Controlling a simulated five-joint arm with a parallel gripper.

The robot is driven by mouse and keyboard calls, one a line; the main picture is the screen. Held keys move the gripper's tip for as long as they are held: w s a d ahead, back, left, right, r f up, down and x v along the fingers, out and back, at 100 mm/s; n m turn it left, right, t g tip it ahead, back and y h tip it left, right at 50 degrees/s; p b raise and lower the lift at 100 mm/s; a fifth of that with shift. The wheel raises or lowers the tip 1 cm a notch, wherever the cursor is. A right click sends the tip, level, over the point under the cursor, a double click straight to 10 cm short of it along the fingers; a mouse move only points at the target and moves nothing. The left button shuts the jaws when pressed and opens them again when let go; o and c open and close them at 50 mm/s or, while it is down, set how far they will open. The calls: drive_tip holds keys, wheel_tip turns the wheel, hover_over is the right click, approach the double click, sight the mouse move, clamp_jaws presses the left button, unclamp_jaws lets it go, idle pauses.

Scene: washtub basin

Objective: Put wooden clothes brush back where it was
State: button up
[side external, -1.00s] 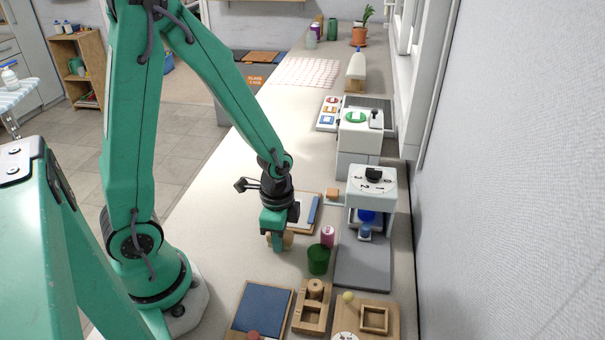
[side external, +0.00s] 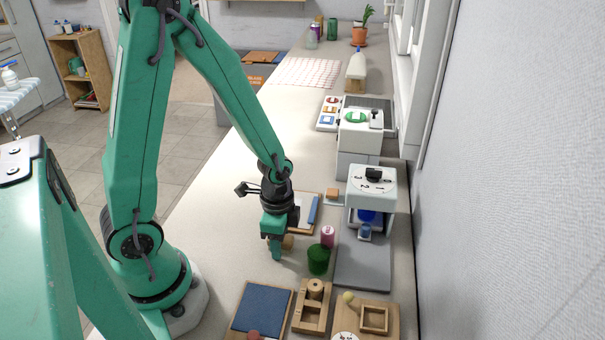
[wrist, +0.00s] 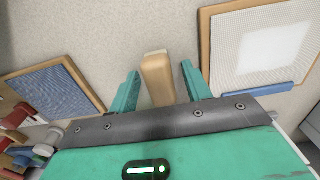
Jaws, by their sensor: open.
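The wooden clothes brush (wrist: 157,78) appears as a tan wooden block in the wrist view, lying on the counter between my two open fingers, with a gap on each side. In the side external view, only a small tan part of the brush (side external: 289,242) shows behind my gripper (side external: 275,250). My gripper (wrist: 160,90) is open and low over the counter, with its fingers on either side of the brush. The brush's underside and near end are hidden.
A wood-framed board with a blue bar (wrist: 258,90) lies right of my gripper. A blue-topped wooden board (wrist: 58,88) lies left. In the side view, a green cup (side external: 318,260) and a pink can (side external: 327,236) stand close to my gripper's right. Pale counter surrounds the brush.

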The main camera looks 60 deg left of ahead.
drive_tip(key=shift+r, duration=0.1)
wheel_tip(320, 180, up, 12)
idle(1.0)
drive_tip(key=shift+r, duration=0.1)
idle(0.4)
drive_tip(key=s+r+n+t, duration=0.2)
drive_tip(key=r+n, duration=0.2)
drive_tip(key=r, duration=0.2)
drive_tip(key=s+r+n+t, duration=0.2)
drive_tip(key=r+n+t, duration=0.1)
drive_tip(key=r+n, duration=0.2)
drive_tip(key=shift+s+r+t, duration=0.25)
drive_tip(key=shift+r+t, duration=0.05)
drive_tip(key=shift+r, duration=0.25)
idle(0.9)
